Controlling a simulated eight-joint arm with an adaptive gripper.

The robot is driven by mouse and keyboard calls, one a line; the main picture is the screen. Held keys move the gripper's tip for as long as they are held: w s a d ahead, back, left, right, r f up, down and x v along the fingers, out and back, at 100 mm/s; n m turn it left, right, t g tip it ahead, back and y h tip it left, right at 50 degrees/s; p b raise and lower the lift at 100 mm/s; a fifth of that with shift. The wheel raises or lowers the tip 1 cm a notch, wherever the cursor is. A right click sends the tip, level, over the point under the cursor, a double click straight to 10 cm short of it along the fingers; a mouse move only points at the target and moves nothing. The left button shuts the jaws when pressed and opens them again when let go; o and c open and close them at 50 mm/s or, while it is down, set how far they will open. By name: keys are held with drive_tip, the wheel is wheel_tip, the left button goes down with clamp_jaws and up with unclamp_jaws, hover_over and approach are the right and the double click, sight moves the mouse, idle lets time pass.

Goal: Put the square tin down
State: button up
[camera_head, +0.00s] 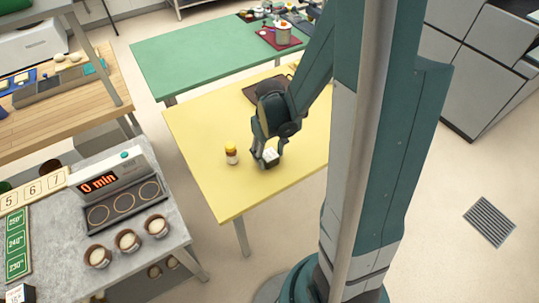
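My gripper (268,158) points down over the near half of the yellow table (204,133). Its fingers lie on either side of a small, pale, boxy thing, which looks like the square tin (270,156). The gripper appears shut on it. The tin is low over the table top; from this view I cannot tell whether it touches the surface. The fingers hide part of it.
A dark brown mat or tray (258,92) lies at the table's back, partly behind my arm. The yellow top is clear in front and at left.

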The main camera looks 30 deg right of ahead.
sight(269, 155)
drive_tip(key=shift+r, duration=0.15)
wheel_tip(269, 155, up, 12)
drive_tip(key=p, duration=0.2)
idle(1.0)
idle(0.5)
drive_tip(key=s+a+r+t, duration=0.3)
drive_tip(key=a+r, duration=0.3)
drive_tip(key=r, duration=0.2)
drive_tip(key=s+a+r+t, duration=0.4)
drive_tip(key=a+r, duration=0.3)
drive_tip(key=r, duration=0.2)
drive_tip(key=shift+s+r, duration=0.2)
drive_tip(key=shift+s, duration=0.65)
drive_tip(key=shift+o, duration=0.5)
